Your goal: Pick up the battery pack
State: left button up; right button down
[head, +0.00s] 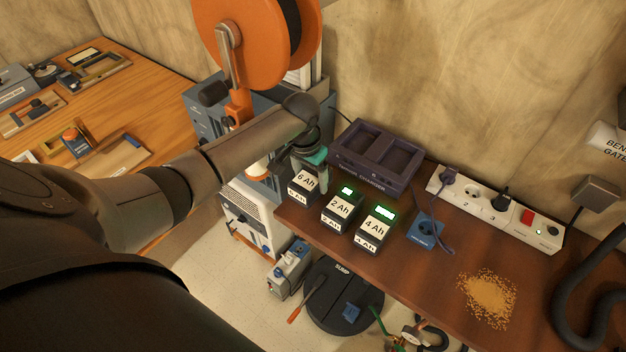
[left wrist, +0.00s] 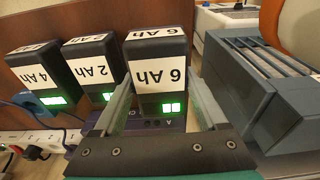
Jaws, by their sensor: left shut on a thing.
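Three dark battery packs with white labels stand in a row on the brown bench: the 6 Ah battery pack (head: 300,187), the 2 Ah pack (head: 338,210) and the 4 Ah pack (head: 374,228). My left gripper (head: 312,178) is shut on the 6 Ah pack at the left end of the row. In the left wrist view its fingers (left wrist: 160,98) sit on both sides of the 6 Ah pack (left wrist: 158,62), whose green indicator shows between them. I cannot tell whether the pack is clear of the bench. My right gripper is not in view.
A dark purple charger (head: 344,157) with two empty bays stands behind the packs. A blue plug block (head: 424,234), a white power strip (head: 480,196) and spilled granules (head: 488,297) lie to the right. An orange reel (head: 240,40) rises behind my arm.

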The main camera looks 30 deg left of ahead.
pick_arm(q)
jog(key=s+a+p, duration=0.1)
jog(key=s, duration=1.6)
jog(key=shift+a, duration=0.2)
jog(key=shift+f, duration=0.1)
